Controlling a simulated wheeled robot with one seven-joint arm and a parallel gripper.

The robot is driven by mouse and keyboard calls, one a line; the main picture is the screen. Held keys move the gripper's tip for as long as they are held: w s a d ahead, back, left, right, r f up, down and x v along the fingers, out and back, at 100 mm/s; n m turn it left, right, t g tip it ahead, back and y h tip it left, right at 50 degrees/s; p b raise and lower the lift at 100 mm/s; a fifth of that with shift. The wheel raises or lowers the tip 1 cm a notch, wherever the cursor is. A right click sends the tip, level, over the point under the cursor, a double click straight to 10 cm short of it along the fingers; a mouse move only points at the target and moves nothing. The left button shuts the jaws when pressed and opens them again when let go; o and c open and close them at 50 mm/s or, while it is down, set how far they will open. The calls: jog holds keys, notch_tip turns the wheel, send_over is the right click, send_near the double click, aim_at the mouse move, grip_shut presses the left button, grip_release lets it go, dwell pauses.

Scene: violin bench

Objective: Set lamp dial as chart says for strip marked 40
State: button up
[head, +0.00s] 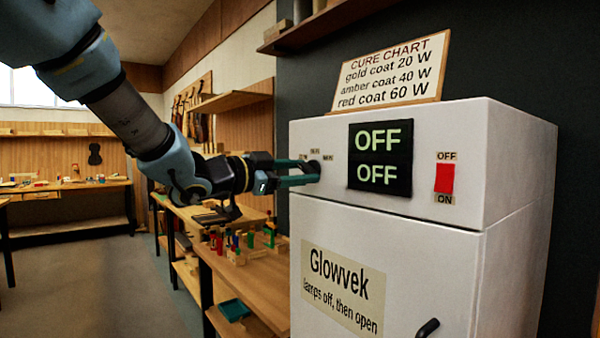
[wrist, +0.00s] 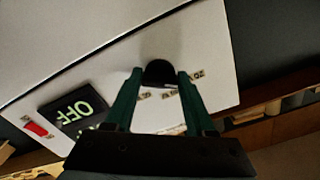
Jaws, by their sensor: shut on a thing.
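My gripper (head: 298,174) reaches the cabinet front from the left, its two green fingers shut on the black lamp dial (head: 313,167). In the wrist view the dial (wrist: 159,73) sits between the fingertips of my gripper (wrist: 160,76). Small labels (head: 315,151) stand around the dial, too small to read surely; the dial's pointer is hidden. The cure chart (head: 392,70) on top of the cabinet reads gold coat 20 W, amber coat 40 W, red coat 60 W. The black display (head: 380,157) reads OFF on both lines. I see no strip marked 40.
The white cabinet (head: 390,222) carries a "Glowvek" label saying lamps off, then open, and a black door handle (head: 427,328). A red switch (head: 445,178) sits right of the display between OFF and ON. A wooden bench (head: 250,283) with small coloured items stands left.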

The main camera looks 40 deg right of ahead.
grip_shut()
jog(key=shift+f+m+b, duration=0.1)
jog(key=shift+m+b, duration=0.2)
jog(key=shift+b, duration=0.15)
jog(key=shift+w+m+b, duration=0.1)
jog(key=shift+m+b, duration=5.5)
jog(key=shift+b, duration=0.75)
jog(key=shift+r, duration=0.2)
